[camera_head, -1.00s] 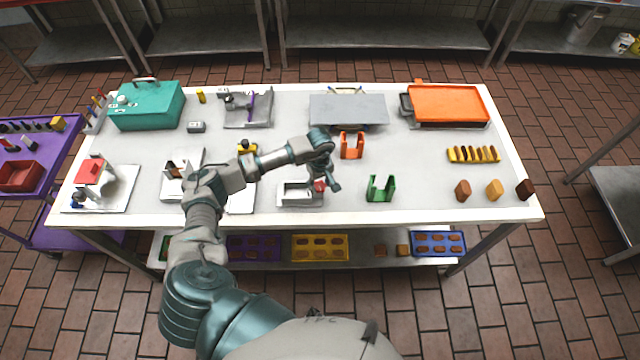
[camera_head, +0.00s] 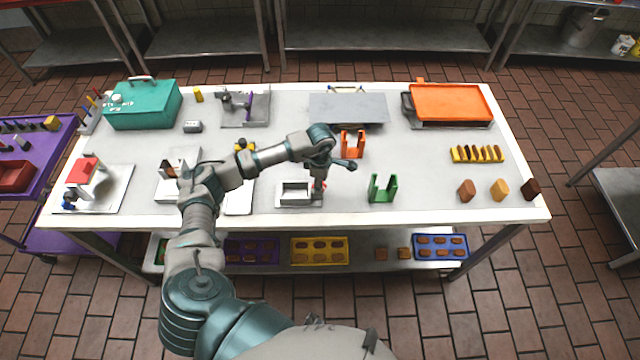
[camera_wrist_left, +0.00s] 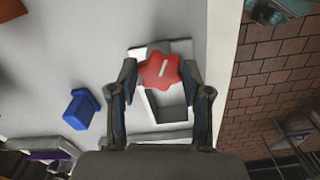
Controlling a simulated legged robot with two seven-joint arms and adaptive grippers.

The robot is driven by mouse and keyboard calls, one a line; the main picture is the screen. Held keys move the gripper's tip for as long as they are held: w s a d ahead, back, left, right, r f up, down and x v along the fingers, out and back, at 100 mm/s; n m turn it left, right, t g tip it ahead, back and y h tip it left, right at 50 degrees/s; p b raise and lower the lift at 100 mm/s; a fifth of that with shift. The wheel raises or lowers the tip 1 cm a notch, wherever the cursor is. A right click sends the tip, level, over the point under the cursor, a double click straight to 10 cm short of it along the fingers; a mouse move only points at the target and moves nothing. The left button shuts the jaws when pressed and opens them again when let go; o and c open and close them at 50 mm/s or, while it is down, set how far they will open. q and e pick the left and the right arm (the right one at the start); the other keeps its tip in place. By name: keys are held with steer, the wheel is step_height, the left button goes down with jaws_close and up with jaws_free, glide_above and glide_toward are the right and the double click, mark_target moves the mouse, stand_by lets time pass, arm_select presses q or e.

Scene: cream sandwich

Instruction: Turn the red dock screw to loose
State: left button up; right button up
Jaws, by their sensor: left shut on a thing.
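The red dock screw (camera_wrist_left: 160,70) is a lobed red knob with a pale line across its face. It sits on the grey dock (camera_head: 294,205), a small tray with a recess near the table's front edge. The dock also shows behind the screw in the left wrist view (camera_wrist_left: 165,118). My left gripper (camera_head: 319,191) points down at the dock's right end. In the left wrist view its two fingers (camera_wrist_left: 160,76) are shut on the screw, one on each side. In the head view the gripper hides most of the screw. My right gripper is not in view.
A green holder (camera_head: 383,189) stands right of the dock, and an orange holder (camera_head: 352,144) stands behind it. A white board (camera_head: 239,198) lies left of the dock. A blue piece (camera_wrist_left: 81,109) shows in the left wrist view. The table's edge (camera_wrist_left: 223,60) is close.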

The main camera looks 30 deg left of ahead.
arm_select(q)
steer(key=n, duration=0.4)
steer(key=shift+w+r+n+b, duration=0.1)
steer(key=shift+w+n+b, duration=0.05)
steer(key=shift+n+b, duration=0.15)
steer(key=n, duration=0.5)
steer(key=shift+w+a, duration=0.1)
steer(key=shift+a, duration=0.05)
steer(key=n, duration=0.5)
steer(key=shift+w+a+r+n, duration=0.1)
steer(key=shift+r+n, duration=0.05)
steer(key=shift+n, duration=0.25)
steer(key=n+p, duration=0.1)
steer(key=n, duration=0.4)
steer(key=shift+a+n, duration=0.15)
steer(key=shift+n, duration=0.15)
steer(key=o, duration=1.1)
steer(key=shift+o, duration=0.3)
